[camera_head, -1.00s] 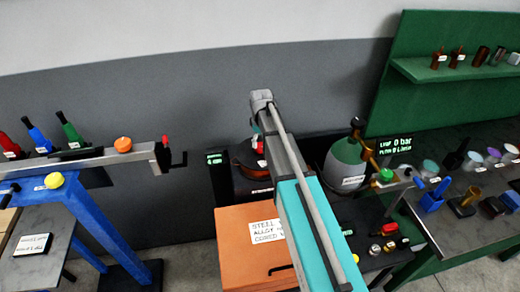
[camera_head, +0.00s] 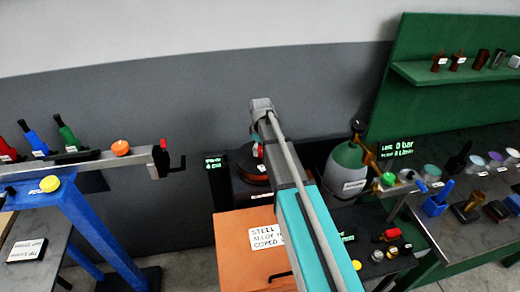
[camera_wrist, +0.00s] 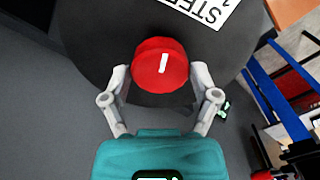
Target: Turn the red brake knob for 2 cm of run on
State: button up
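The round red brake knob (camera_wrist: 160,65) with a white pointer line fills the space between my fingertips in the wrist view. It sits on a dark round body (camera_wrist: 90,30). The pointer line stands nearly upright in that view. My gripper (camera_wrist: 160,75) has one finger on each side of the knob, very close to its rim. Whether the fingers touch it cannot be told. In the head view, my arm covers most of the knob, and a small red part (camera_head: 260,151) shows beside it. A small dark display (camera_head: 214,163) with green text reads roughly "4 cm".
An orange box (camera_head: 235,235) with a white label stands below the knob. A grey-green gas cylinder (camera_head: 345,167) stands to the right, near another display (camera_head: 397,148) reading 0 bar. A blue stand (camera_head: 100,230) with a rail is at the left.

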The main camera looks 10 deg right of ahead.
jog(key=c, duration=0.5)
jog(key=shift+m, duration=0.5)
jog(key=m, duration=1)
jog(key=shift+m, duration=0.4)
jog(key=o, duration=1)
jog(key=shift+o, duration=0.2)
